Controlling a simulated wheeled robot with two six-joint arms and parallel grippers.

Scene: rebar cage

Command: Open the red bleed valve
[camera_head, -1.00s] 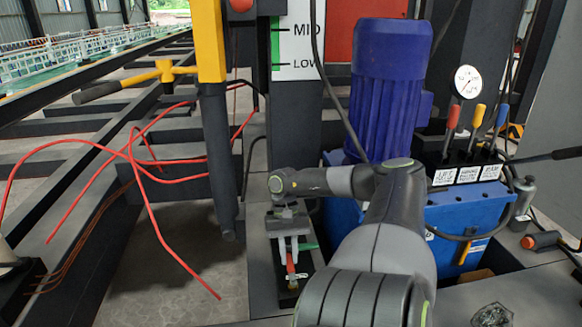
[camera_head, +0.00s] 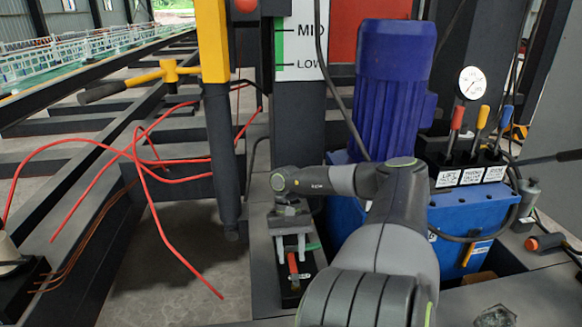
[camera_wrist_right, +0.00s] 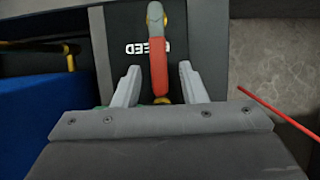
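The red bleed valve handle (camera_head: 293,266) stands on a dark plate low in the middle of the head view. In the right wrist view the red lever (camera_wrist_right: 158,52) points up from a brass fitting, beside white lettering that reads partly as BLEED. My right gripper (camera_head: 291,257) is above the valve, and its pale fingers are apart. In the right wrist view the gripper (camera_wrist_right: 160,70) has one finger on each side of the lever, with gaps showing. The gripper body hides part of the valve's surroundings. My left gripper is not in view.
A blue pump unit (camera_head: 475,212) with a blue motor (camera_head: 392,90) stands right of the valve. A dark post (camera_head: 222,155) and loose red cables (camera_head: 150,205) are to the left.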

